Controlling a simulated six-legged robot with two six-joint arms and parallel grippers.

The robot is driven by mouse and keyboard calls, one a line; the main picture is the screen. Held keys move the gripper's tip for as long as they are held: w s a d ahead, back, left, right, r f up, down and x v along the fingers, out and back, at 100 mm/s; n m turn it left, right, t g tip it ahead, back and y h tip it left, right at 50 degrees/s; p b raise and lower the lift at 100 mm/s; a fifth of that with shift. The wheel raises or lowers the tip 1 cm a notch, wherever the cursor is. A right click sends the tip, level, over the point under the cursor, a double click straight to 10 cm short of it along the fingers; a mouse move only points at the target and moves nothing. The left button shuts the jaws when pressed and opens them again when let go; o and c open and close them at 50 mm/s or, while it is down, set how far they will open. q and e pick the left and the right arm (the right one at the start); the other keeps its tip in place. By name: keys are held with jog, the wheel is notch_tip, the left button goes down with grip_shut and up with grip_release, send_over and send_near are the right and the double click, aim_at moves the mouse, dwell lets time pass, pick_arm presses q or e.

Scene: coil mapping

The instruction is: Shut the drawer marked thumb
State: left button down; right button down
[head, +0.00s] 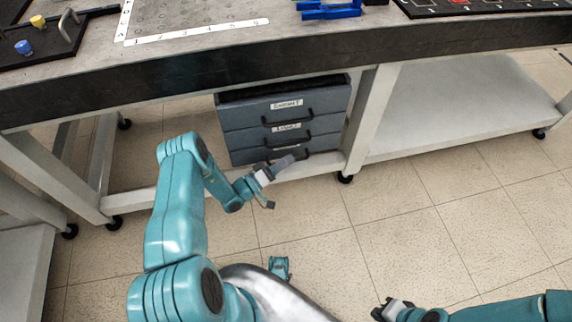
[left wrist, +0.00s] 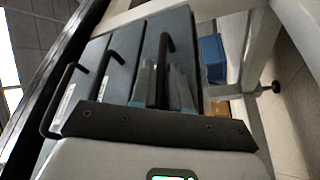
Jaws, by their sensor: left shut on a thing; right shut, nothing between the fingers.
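A dark grey cabinet with three stacked drawers (head: 240,120) stands under the table in the head view. The top and middle drawers carry white labels, too small to read surely; no label shows on the bottom drawer (head: 243,157), and I cannot tell which drawer is marked thumb. My left gripper (head: 296,156) is at the bottom drawer's front, shut on its dark bar handle (left wrist: 166,50), which runs between the fingers in the left wrist view. I cannot tell how far this drawer stands out. My right gripper (head: 382,310) is shut and empty, low over the floor.
The table's dark front edge (head: 180,88) runs above the cabinet. A pale table leg (head: 369,120) stands just right of it. A blue box (left wrist: 212,58) shows beyond the drawers in the left wrist view. The tiled floor in front is mostly clear.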

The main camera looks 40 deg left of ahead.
pick_arm(q)
jog(key=c, duration=1.5)
grip_release()
jog(key=shift+w+a, duration=0.2)
jog(key=shift+a, duration=0.05)
jog(key=shift+o, duration=0.2)
jog(key=p+v, duration=0.2)
jog(key=v, duration=1.4)
jog(key=shift+s, duration=0.3)
jog(key=shift+d, duration=0.2)
jog(key=d+m+g+h, duration=0.2)
jog(key=d+g+h, duration=0.5)
jog(key=d+g, duration=0.7)
jog(key=s+d+m+g+y, duration=0.3)
jog(key=s+d+g+y, duration=0.5)
jog(key=s+d+g, duration=0.15)
jog(key=w+d+r+t+y+p, duration=0.1)
jog(key=r+t+p, duration=0.1)
jog(key=r+p, duration=1.1)
jog(key=w+d+r+t+y+p, duration=0.1)
jog(key=d+r+t+p, duration=0.1)
jog(key=r+p, duration=1)
notch_tip(320, 180, up, 4)
jog(key=shift+w+d+r+m+t+p, duration=0.1)
jog(key=shift+w+d+m+t+p, duration=0.15)
jog(key=shift+w+m+t+p, duration=0.15)
